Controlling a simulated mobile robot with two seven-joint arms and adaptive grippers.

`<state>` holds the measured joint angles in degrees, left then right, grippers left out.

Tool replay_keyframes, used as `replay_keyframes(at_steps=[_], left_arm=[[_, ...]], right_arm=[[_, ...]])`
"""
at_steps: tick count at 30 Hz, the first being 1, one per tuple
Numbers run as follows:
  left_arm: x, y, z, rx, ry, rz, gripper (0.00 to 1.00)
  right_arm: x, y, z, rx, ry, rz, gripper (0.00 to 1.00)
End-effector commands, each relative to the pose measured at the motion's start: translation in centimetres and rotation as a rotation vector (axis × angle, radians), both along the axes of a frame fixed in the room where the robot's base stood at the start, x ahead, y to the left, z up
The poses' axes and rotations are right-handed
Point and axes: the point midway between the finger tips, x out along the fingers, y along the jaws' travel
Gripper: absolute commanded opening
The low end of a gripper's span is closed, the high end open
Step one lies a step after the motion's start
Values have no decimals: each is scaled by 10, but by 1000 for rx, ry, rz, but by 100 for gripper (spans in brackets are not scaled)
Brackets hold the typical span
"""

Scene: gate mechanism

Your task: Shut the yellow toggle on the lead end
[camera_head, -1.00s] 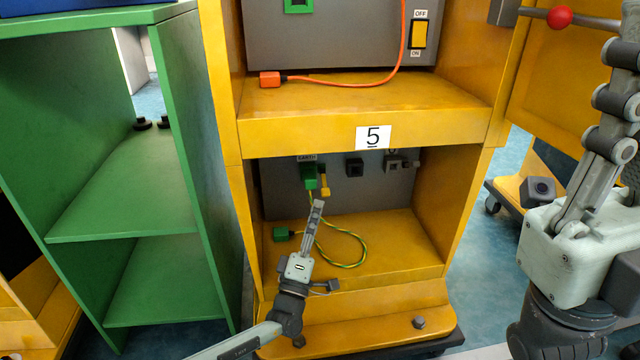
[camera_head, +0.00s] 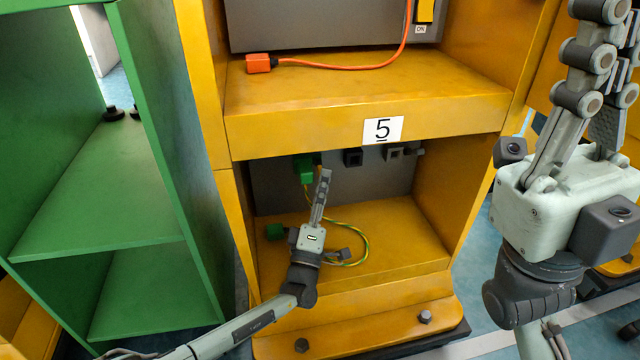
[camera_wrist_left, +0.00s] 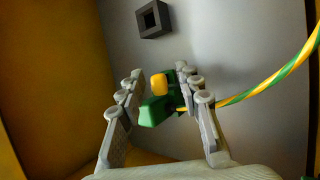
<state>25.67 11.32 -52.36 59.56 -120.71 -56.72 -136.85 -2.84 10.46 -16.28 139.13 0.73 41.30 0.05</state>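The green lead end (camera_head: 303,168) is plugged into the grey back panel of the lower yellow bay. Its yellow toggle (camera_wrist_left: 159,84) shows in the left wrist view, standing out from the green body (camera_wrist_left: 156,110); my fingers hide it in the head view. My left gripper (camera_head: 325,176) points up into the bay at the lead end. In the left wrist view the left gripper's fingers (camera_wrist_left: 158,76) are apart, one on each side of the green body. I cannot tell whether they touch it. My right gripper, its body (camera_head: 565,195) at the right, points upward; its fingertips are cut off.
A green and yellow lead (camera_head: 364,248) loops across the bay floor to another green plug (camera_head: 274,231). Dark sockets (camera_head: 352,157) sit right of the lead end. The yellow shelf (camera_head: 370,90) overhangs the bay, and yellow side walls bound it. Green shelving (camera_head: 100,190) stands left.

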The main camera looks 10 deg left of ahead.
Motion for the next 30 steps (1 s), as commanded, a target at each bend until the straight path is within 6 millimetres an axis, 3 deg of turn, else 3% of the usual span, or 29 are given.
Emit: replay_keyframes(at_steps=[4, 12, 24, 30], left_arm=[[0, 0, 0, -1, 0, 0, 34], [0, 0, 0, -1, 0, 0, 1], [-1, 0, 5, -9, 25, 0, 0], [-3, 0, 11, -30, 87, 1, 0]], right_arm=[[-1, 0, 1, 1, -3, 0, 0], [-2, 0, 1, 1, -4, 1, 0], [-2, -1, 9, 6, -3, 2, 0], [-1, -6, 2, 60, 78, 6, 0]])
